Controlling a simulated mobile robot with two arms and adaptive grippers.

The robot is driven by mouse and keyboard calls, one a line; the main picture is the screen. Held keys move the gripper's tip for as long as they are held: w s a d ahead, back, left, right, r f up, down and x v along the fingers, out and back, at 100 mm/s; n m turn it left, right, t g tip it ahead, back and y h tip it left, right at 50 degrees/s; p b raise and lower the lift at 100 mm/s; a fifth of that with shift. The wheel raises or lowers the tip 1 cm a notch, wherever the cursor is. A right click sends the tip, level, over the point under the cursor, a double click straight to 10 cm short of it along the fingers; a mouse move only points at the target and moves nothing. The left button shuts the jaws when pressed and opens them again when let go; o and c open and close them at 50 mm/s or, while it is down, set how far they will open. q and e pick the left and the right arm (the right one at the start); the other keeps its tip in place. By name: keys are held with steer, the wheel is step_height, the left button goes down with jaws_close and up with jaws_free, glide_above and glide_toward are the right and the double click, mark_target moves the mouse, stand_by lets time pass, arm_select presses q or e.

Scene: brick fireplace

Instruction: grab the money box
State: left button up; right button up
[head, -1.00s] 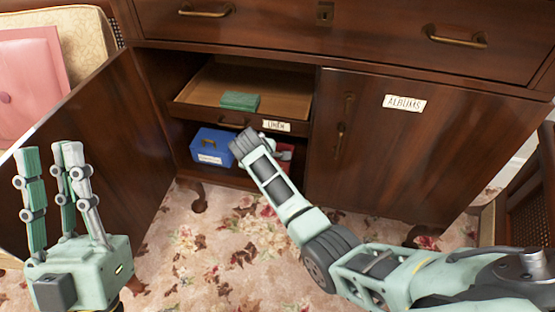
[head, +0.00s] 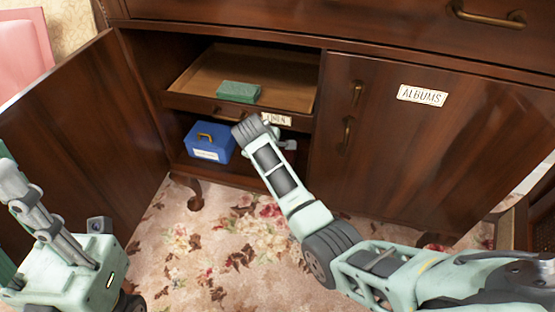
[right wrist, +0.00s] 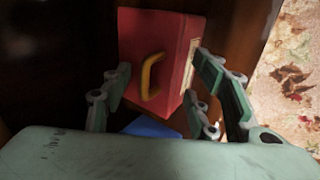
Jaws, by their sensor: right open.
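Two lidded boxes sit in the lower cabinet space, and I cannot read which is the money box. The blue box (head: 209,140) has a yellow handle and a white label. A red box (right wrist: 158,55) with a yellow handle shows in the right wrist view; in the head view my right arm hides it. My right gripper (right wrist: 160,88) is open, its fingers spread to either side of the red box's near part, not closed on it. A blue corner (right wrist: 150,128) shows below. My left gripper (head: 25,195) is raised, open and empty at the left, partly cut off.
A pulled-out drawer (head: 200,86) labelled "LINEN" holds a green block (head: 238,92) above the boxes. The open cabinet door (head: 85,140) stands at the left. The "ALBUMS" door (head: 400,150) is shut. Floral carpet (head: 230,260) lies in front.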

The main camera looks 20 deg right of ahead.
steer(key=shift+r, duration=0.1)
steer(key=shift+c, duration=0.4)
jaws_close()
stand_by(0.5)
